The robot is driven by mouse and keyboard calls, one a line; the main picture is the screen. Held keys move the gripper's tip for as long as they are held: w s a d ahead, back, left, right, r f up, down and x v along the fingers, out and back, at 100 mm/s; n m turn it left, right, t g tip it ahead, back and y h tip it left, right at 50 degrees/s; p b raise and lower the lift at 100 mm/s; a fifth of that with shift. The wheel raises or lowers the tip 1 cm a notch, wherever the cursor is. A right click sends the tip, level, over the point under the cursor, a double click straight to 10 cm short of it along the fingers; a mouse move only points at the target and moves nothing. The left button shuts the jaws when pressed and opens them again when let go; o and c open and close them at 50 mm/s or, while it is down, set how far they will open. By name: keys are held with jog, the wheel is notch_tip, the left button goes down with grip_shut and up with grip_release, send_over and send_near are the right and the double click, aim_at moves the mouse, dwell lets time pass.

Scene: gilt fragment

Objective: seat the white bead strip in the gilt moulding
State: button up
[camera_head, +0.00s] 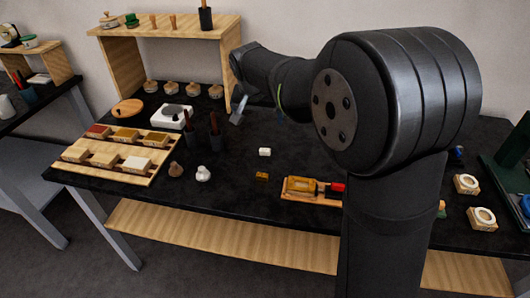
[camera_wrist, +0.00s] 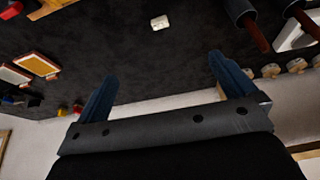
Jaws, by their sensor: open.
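A small white block (camera_head: 265,152), which looks like the bead strip, lies on the dark table near its middle. It also shows in the wrist view (camera_wrist: 160,23), ahead of the fingers and apart from them. A small golden-brown block (camera_head: 262,176), which looks like the gilt moulding, lies on the table just in front of the white one, with a gap between them. My gripper (camera_head: 238,104) is raised over the table, behind and left of both blocks. In the wrist view its two blue fingers (camera_wrist: 162,68) are spread wide with nothing between them.
Dark holders (camera_head: 214,142) with tools stand left. A wooden rack of coloured blocks (camera_head: 115,165) is farther left. A wooden shelf (camera_head: 165,29) stands behind. Bare table surrounds the white block.

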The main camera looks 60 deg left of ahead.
jog(key=shift+v, duration=0.95)
jog(key=c, duration=0.8)
jog(key=shift+c, duration=0.2)
jog(key=shift+f, duration=0.1)
jog(key=g+h, duration=0.3)
send_near(265, 151)
notch_tip(265, 151, down, 3)
jog(key=shift+s+a+f+n, duration=0.15)
jog(key=shift+n, duration=0.25)
jog(key=shift+w+f, duration=0.1)
jog(key=shift+f, duration=1.2)
jog(key=shift+w+f, duration=0.15)
jog(key=shift+f, duration=1.15)
